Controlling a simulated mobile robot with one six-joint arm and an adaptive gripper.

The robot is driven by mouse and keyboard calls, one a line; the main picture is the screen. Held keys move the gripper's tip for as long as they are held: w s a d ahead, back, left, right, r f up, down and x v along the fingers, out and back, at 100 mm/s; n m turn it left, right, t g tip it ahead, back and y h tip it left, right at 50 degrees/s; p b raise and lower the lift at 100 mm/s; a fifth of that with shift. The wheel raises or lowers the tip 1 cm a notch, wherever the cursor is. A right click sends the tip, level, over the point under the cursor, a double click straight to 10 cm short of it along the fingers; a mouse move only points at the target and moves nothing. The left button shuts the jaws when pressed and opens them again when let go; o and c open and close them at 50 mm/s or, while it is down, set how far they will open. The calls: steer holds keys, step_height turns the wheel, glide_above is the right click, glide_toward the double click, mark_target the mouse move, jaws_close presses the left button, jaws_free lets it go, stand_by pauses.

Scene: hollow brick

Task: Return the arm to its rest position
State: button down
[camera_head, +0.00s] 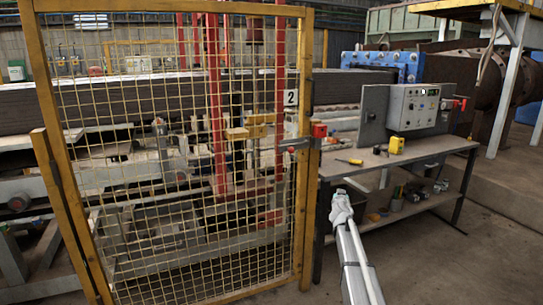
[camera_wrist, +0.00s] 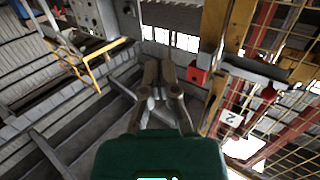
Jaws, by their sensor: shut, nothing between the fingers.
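My gripper (camera_wrist: 157,90) shows in the wrist view, with its two fingers together and nothing between them. My pale arm (camera_head: 354,255) reaches up from the bottom of the head view, and its far end is in front of the workbench (camera_head: 410,154). I cannot make out the fingers in the head view. In the wrist view, the red box on the gate (camera_wrist: 197,75) shows just right of the fingers, but its distance from them cannot be told.
A yellow-framed mesh gate (camera_head: 185,160) stands left of the arm, with a red latch box (camera_head: 320,130) at its right edge. A control box (camera_head: 413,107), a yellow tool (camera_head: 396,145) and a screwdriver (camera_head: 350,161) are on the workbench. Open floor (camera_head: 450,265) lies to the right.

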steer(key=s+a+f+m+g+h, duration=0.1)
steer(key=s+f+g, duration=0.45)
steer(key=s, duration=0.75)
steer(key=s+a+f+m+g, duration=0.1)
steer(key=s+f+g, duration=0.5)
steer(key=s, duration=0.7)
steer(key=s+a+f+n+g+y, duration=0.25)
steer(key=s+a, duration=0.25)
steer(key=s, duration=0.6)
steer(key=s+a+f+n+g+y, duration=0.25)
steer(key=s+a, duration=0.25)
steer(key=s, duration=0.6)
step_height(320, 180, up, 19)
steer(key=p, duration=2)
steer(key=shift+d+m, duration=0.15)
steer(key=shift+m, duration=0.15)
steer(key=shift+r+g, duration=0.1)
steer(key=shift+g, duration=0.15)
